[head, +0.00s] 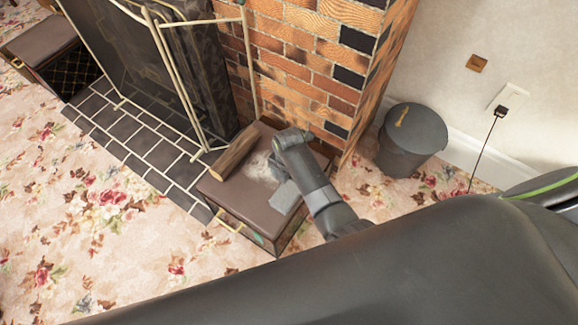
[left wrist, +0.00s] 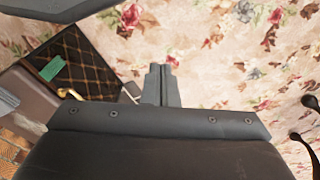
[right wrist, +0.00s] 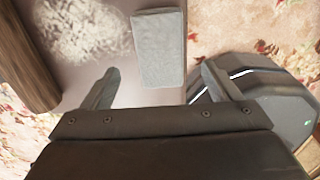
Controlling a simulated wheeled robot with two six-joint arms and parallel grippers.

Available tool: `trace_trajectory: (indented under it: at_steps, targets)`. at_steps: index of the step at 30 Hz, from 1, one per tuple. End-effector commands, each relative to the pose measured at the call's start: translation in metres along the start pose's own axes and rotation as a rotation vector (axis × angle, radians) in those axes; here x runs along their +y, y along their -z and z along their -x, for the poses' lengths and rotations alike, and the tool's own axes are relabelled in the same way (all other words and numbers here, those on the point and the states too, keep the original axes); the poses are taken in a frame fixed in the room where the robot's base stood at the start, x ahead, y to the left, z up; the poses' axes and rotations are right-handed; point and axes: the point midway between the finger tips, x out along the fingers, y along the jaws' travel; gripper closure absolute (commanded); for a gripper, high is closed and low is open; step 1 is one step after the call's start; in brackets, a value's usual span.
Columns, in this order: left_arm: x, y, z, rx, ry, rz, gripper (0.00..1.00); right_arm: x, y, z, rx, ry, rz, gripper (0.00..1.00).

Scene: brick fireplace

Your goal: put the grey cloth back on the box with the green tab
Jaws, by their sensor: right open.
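The box with the green tab (head: 240,204) has a brown top and stands on the carpet against the brick hearth. Its dark lattice side and green tab (left wrist: 52,68) show in the left wrist view. The grey cloth (head: 287,198), a flat folded rectangle, appears to lie on the box top near its right edge; it also shows in the right wrist view (right wrist: 158,48). My right gripper (head: 279,174) is open over the box top, its fingers apart on either side of the cloth's near end. My left gripper (left wrist: 161,84) is shut and empty near the box's side.
A log (head: 235,151) and a pale ash patch (head: 258,168) are on the box top. A dark bucket (head: 411,142) stands right of the brick pillar. A metal fire screen (head: 180,75) stands behind. Another box (head: 42,42) is far left. Floral carpet in front is clear.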

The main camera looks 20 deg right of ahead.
Motion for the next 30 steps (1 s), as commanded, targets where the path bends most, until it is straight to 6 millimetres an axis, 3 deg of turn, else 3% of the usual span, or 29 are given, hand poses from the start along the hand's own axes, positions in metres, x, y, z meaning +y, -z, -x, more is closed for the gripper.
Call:
trace_trajectory:
  at_steps: [4,12,26,30]
  targets:
    - [-0.005,-0.005,-0.013,-0.028,0.020,-0.004,1.00,0.000,0.000,0.028,0.000,0.000,-0.001,0.17]
    - [-0.012,-0.011,-0.039,-0.026,0.037,-0.010,1.00,0.000,0.000,0.048,0.000,0.000,0.000,0.17]
    - [-0.014,-0.012,-0.047,-0.021,0.041,-0.013,1.00,-0.001,0.000,0.053,0.001,0.002,-0.005,0.17]
    - [-0.014,-0.012,-0.047,-0.021,0.041,-0.013,1.00,-0.016,0.001,0.042,0.003,-0.001,-0.112,0.17]
